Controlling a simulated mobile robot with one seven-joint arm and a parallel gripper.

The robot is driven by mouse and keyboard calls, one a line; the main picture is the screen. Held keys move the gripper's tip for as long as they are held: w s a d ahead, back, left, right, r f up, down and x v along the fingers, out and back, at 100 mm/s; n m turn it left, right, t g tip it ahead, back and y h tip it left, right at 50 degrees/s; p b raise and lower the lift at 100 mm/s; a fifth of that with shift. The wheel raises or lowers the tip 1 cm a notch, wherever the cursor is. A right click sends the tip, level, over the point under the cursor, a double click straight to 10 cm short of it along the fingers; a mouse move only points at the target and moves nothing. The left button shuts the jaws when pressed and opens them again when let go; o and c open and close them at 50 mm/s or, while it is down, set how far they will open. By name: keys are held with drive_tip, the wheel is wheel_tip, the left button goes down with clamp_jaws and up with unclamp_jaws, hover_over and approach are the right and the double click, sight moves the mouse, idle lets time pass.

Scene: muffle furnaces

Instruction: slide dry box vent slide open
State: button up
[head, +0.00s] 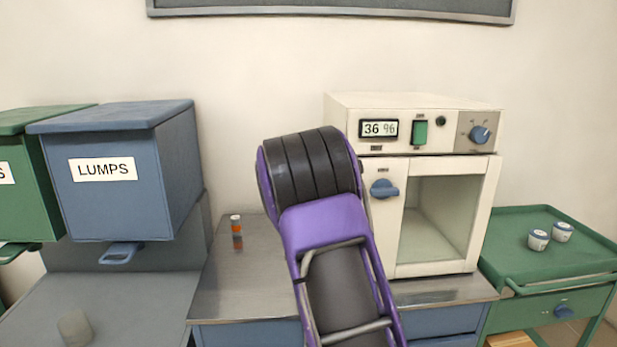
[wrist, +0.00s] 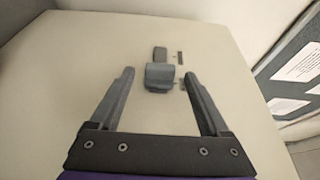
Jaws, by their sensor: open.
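The cream dry box (head: 413,100) stands on the metal bench in the head view, with a 36 96 display, a green switch and a windowed door. In the wrist view a grey vent slide (wrist: 159,77) sits on a cream panel (wrist: 85,60), which looks like a face of the dry box. A narrower grey strip and small dark marks lie beyond and beside its tab. My gripper (wrist: 160,73) is open, its fingers on either side of the tab and apart from it. In the head view my purple arm hides the gripper and the vent slide.
A blue LUMPS bin (head: 125,205) and a green bin (head: 18,160) stand at left. A small orange-labelled vial (head: 236,225) stands on the bench (head: 225,285). A green cart (head: 575,262) with two small jars is at right. A board with papers (wrist: 295,80) edges the wrist view.

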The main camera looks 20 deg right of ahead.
drive_tip(key=v, duration=1.4)
drive_tip(key=shift+s, duration=0.15)
drive_tip(key=shift+a, duration=0.1)
